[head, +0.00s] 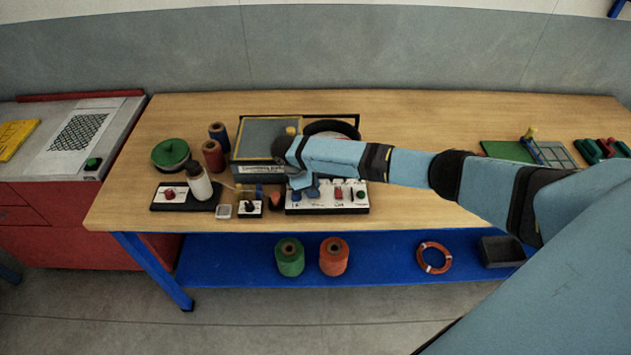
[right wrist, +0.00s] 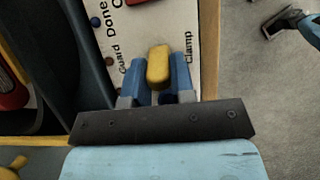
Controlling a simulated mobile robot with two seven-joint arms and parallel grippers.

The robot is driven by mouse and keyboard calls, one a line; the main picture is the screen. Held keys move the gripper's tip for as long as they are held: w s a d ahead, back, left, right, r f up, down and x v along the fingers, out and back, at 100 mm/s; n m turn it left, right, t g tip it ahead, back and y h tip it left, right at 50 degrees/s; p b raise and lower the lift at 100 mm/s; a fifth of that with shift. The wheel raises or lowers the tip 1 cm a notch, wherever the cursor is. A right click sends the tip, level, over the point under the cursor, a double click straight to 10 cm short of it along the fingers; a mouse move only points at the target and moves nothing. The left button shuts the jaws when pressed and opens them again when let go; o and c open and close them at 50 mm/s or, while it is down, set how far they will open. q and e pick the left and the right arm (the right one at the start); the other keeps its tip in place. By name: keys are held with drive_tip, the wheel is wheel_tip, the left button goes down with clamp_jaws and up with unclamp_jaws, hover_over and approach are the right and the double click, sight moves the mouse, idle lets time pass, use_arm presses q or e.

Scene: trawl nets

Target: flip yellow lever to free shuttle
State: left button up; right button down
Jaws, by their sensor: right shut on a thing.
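The yellow lever (right wrist: 158,67) stands up from a white labelled panel (right wrist: 134,40) in the right wrist view. The words Guard, Done and Clamp show beside it. My right gripper (right wrist: 158,80) is shut on the lever, one blue finger on each side. In the head view my right gripper (head: 304,187) is over the left part of the white panel (head: 325,209) and hides the lever. Red and green controls show on the panel's right part. I cannot make out the shuttle. My left gripper is not in view.
A grey machine box (head: 266,135) stands behind the panel. To the left are a white bottle (head: 198,184), thread spools (head: 213,156) and a green reel (head: 171,154). A green board (head: 503,150) lies at the right. The wooden bench (head: 440,115) is clear behind my right arm.

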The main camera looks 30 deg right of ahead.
drive_tip(key=shift+w+a+f+g+h, duration=0.15)
drive_tip(key=shift+g+h, duration=0.1)
drive_tip(key=shift+h, duration=0.2)
drive_tip(key=shift+a+g+h, duration=0.1)
drive_tip(key=shift+g+h, duration=0.15)
drive_tip(key=shift+h, duration=0.2)
drive_tip(key=c, duration=1)
unclamp_jaws()
drive_tip(key=shift+o, duration=0.2)
